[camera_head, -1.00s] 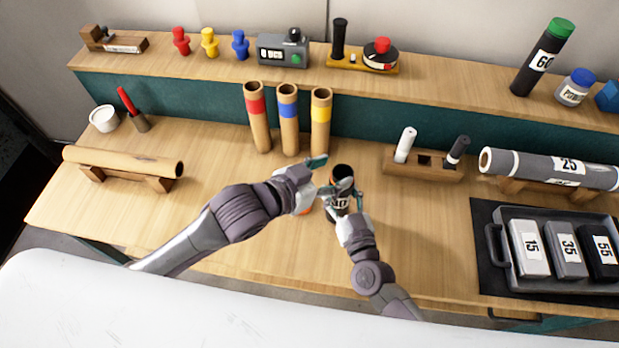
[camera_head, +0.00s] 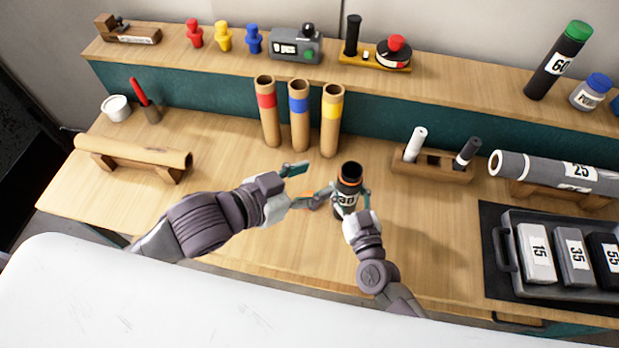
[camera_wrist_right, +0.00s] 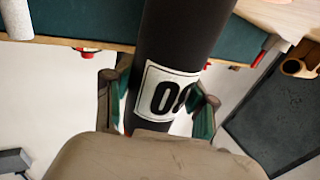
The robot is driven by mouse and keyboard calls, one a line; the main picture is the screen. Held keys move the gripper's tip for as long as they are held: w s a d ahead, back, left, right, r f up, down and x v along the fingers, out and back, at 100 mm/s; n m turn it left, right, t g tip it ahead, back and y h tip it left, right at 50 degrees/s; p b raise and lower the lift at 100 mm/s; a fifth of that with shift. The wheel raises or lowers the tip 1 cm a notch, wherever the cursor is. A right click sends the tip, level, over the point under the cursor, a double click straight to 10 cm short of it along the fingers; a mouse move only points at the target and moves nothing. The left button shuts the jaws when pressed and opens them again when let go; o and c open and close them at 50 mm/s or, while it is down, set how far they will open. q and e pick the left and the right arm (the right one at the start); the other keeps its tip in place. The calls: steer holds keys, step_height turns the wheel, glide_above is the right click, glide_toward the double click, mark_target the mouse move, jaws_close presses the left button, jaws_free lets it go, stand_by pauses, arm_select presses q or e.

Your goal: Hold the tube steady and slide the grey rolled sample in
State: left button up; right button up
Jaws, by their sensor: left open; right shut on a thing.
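A dark tube (camera_head: 350,172) with a white number label and an orange band inside or near its open top is roughly upright at the table's middle. My right gripper (camera_head: 345,194) is shut around it, and the tube also fills the middle of the right wrist view (camera_wrist_right: 180,50). I cannot tell whether its base touches the table. My left gripper (camera_head: 300,186) is open, just left of the tube, with nothing seen between its fingers. A dark grey roll (camera_head: 467,152) leans in a wooden holder (camera_head: 432,169) at right, beside a white roll (camera_head: 416,144).
Three cardboard tubes with red (camera_head: 266,112), blue (camera_head: 299,117) and yellow (camera_head: 332,121) bands stand behind. A large grey roll (camera_head: 545,170) lies on a stand at right, above a tray (camera_head: 505,235) of numbered blocks. A brown roll (camera_head: 130,151) lies at left.

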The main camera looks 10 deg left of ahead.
steer(key=o, duration=1.3)
steer(key=shift+s, duration=0.1)
